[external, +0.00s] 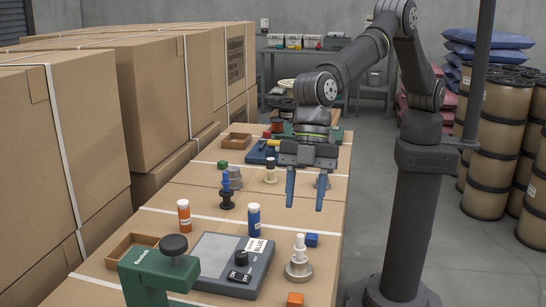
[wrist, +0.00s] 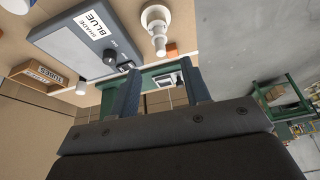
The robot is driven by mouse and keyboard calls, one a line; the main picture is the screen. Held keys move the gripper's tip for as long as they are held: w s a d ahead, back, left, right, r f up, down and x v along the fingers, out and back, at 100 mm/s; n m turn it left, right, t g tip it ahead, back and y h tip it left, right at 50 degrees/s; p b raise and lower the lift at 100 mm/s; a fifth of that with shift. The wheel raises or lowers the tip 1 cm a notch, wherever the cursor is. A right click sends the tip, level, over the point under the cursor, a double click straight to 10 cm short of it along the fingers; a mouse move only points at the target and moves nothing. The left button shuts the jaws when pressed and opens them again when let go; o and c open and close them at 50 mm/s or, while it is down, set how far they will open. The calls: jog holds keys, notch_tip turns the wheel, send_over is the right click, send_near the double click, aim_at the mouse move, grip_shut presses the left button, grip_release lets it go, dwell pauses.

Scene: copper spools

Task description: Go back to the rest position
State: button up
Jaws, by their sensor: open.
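My gripper (external: 304,188) hangs fingers down above the right side of the cardboard-topped work surface (external: 200,203). Its two blue-grey fingers are apart and nothing shows between them. In the wrist view the gripper (wrist: 160,82) also shows open and empty. Below it, a grey box labelled BLUE (external: 215,257) lies on the surface with a black knob. The box also shows in the wrist view (wrist: 80,40). A white spindle on a grey base (external: 299,262) stands right of the box, apart from my fingers.
A green device (external: 158,275) is at the front. Tall cartons (external: 60,130) line the left; stacked spools (external: 500,130) stand right.

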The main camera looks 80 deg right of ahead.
aim_at(300, 236)
jog(key=x, duration=0.9)
jog(key=shift+f, duration=0.3)
notch_tip(300, 236, up, 2)
jog(key=shift+r, duration=1.05)
